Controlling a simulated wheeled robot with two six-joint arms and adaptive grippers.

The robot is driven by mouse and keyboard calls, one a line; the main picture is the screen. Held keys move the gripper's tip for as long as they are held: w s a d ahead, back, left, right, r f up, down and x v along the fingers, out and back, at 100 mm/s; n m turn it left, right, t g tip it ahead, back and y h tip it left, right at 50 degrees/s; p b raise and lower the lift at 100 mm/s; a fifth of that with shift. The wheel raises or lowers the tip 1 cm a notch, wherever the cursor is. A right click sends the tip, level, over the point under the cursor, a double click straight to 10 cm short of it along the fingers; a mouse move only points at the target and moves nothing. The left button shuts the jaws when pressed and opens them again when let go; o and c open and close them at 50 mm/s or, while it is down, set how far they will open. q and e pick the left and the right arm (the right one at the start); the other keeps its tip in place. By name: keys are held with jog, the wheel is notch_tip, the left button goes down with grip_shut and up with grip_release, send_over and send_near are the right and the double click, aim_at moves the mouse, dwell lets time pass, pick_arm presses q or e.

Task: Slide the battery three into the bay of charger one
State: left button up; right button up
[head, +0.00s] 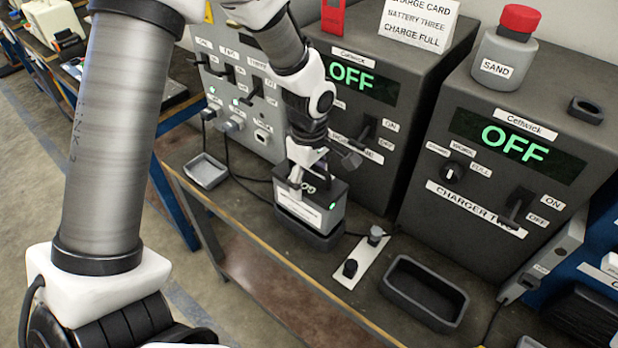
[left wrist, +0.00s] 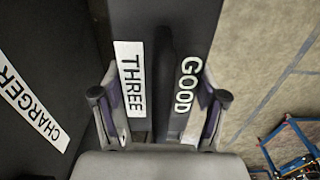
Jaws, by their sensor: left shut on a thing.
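Battery three (head: 322,198) is a dark block with a white label and a small green light on its side. It stands upright over the bay of charger one (head: 292,232), a dark open tray on the bench. Its lower end appears inside the rim; I cannot tell if it is fully seated. My left gripper (head: 302,180) is shut on its top handle. In the left wrist view the fingers flank the handle of the battery (left wrist: 140,22), between the labels THREE and GOOD. Charger one (head: 385,130) stands behind, its display reading OFF. My right gripper is not in view.
Charger two (head: 500,165), also OFF, stands right, with an empty dark tray (head: 425,292) before it. A white plate with knobs (head: 362,258) lies between the trays. A small grey tray (head: 206,170) is left.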

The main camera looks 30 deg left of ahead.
pick_arm(q)
jog(key=shift+r, duration=0.1)
jog(key=shift+f+b, duration=2.05)
jog(key=shift+f, duration=1)
dwell(0.4)
jog(key=o, duration=1.6)
jog(key=shift+o, duration=1.3)
jog(key=shift+s, duration=0.1)
jog(key=shift+f, duration=0.1)
notch_tip(320, 180, up, 12)
jog(key=shift+r, duration=0.15)
